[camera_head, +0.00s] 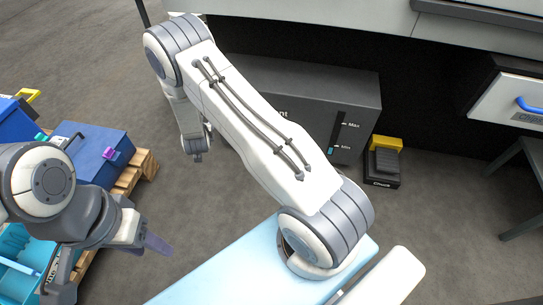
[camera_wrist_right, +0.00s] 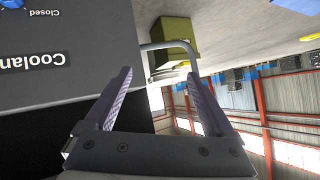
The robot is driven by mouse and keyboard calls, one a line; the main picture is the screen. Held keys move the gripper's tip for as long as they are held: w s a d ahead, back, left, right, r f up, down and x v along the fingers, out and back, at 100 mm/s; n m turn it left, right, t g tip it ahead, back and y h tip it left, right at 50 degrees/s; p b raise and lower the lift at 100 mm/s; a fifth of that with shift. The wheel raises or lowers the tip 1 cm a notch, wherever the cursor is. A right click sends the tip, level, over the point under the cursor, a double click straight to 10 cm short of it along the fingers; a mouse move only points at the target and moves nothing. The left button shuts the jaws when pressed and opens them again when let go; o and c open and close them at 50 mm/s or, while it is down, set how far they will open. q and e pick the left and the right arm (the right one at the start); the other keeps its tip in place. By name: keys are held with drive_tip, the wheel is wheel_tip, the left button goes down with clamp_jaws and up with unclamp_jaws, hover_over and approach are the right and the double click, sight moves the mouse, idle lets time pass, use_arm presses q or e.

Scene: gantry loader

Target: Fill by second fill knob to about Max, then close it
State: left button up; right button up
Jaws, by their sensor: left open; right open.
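The dark grey coolant tank (camera_head: 300,95) stands on the floor behind my right arm, which hides part of its front. Its level gauge (camera_head: 337,135) is marked Max and Min, with a short light-blue column near Min. In the right wrist view the tank (camera_wrist_right: 60,60) shows upside-down Coolant and Closed lettering, with a blue part (camera_wrist_right: 12,4), perhaps a knob, cut off at the corner. My right gripper (camera_wrist_right: 160,75) is open and empty beside the tank; it also hangs in the head view (camera_head: 196,155). My left gripper (camera_head: 150,243) is open at lower left, away from the tank.
A yellow and black pedal (camera_head: 384,160) sits right of the tank. A grey bent pipe (camera_wrist_right: 172,46) shows near my right fingertips. A blue box (camera_head: 95,150) on a wooden pallet (camera_head: 135,172) stands at left. A drawer with a blue handle (camera_head: 528,105) is at right.

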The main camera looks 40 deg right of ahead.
drive_tip(key=s+d+f+m+h+b, duration=0.1)
drive_tip(key=d+f+h+b, duration=0.15)
drive_tip(key=d+f, duration=0.4)
drive_tip(key=s+d+f+m+h+b, duration=0.2)
drive_tip(key=d+f+b, duration=0.15)
drive_tip(key=f, duration=0.55)
drive_tip(key=s+d+f+m+h+b, duration=0.2)
drive_tip(key=s+d+f+h+b, duration=0.35)
drive_tip(key=s+d+f, duration=0.5)
use_arm(q)
wheel_tip(320, 180, down, 20)
drive_tip(key=b, duration=0.6)
drive_tip(key=shift+f, duration=0.25)
use_arm(e)
drive_tip(key=w+x, duration=0.1)
drive_tip(key=x, duration=0.9)
drive_tip(key=shift+a+r+t, duration=0.2)
drive_tip(key=shift+a+t, duration=0.1)
drive_tip(key=shift+a, duration=0.05)
drive_tip(key=shift+w, duration=0.1)
drive_tip(key=c, duration=1.4)
